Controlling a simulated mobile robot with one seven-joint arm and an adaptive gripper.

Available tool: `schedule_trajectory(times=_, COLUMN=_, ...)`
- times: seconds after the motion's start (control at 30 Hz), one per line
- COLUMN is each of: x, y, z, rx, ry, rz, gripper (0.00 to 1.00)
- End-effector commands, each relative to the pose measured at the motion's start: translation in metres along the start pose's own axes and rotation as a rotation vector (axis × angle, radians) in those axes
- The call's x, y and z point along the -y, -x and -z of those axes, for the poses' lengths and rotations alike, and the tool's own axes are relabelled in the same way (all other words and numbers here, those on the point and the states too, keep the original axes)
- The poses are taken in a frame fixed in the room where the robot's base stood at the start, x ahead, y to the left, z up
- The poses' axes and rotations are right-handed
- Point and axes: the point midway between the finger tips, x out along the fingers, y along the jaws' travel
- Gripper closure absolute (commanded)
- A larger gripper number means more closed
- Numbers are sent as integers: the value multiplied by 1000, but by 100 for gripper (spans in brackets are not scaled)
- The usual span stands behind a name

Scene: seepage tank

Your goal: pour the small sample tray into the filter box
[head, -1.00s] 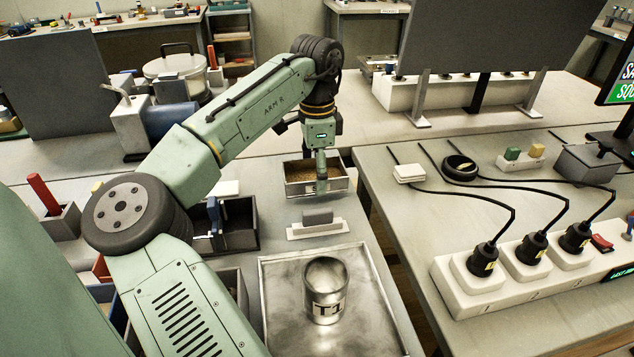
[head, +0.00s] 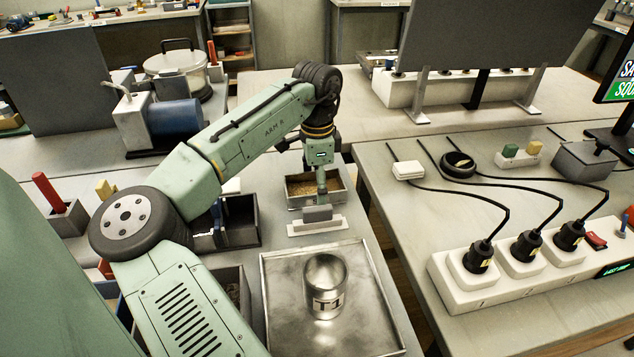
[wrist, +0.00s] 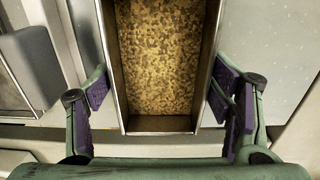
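The small sample tray (head: 301,203) is an open metal box with brown granular material inside. It appears level, behind a grey block in the head view. My gripper (head: 321,190) is over its right part, with one finger in front of the near wall. In the wrist view the tray (wrist: 131,124) lies between the two purple-padded fingers (wrist: 160,92). I cannot tell which container is the filter box.
The grey block on a white base (head: 317,228) stands just in front of the tray. Nearer is a metal pan (head: 285,335) holding a metal cup marked T1 (head: 325,288). A dark divided box (head: 240,236) is at left. A power strip (head: 505,278) with cables occupies the right table.

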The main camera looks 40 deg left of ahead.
Motion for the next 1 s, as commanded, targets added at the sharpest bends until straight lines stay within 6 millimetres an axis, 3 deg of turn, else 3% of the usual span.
schedule_trajectory(times=0.17, x=0, y=0, z=0, rx=0, ry=0, rz=0, gripper=14)
schedule_trajectory(times=0.73, x=1, y=1, z=-1, rx=4, ry=3, rz=3, gripper=14)
schedule_trajectory(times=1.0, x=0, y=60, z=2, rx=-3, ry=-1, rz=1, gripper=14)
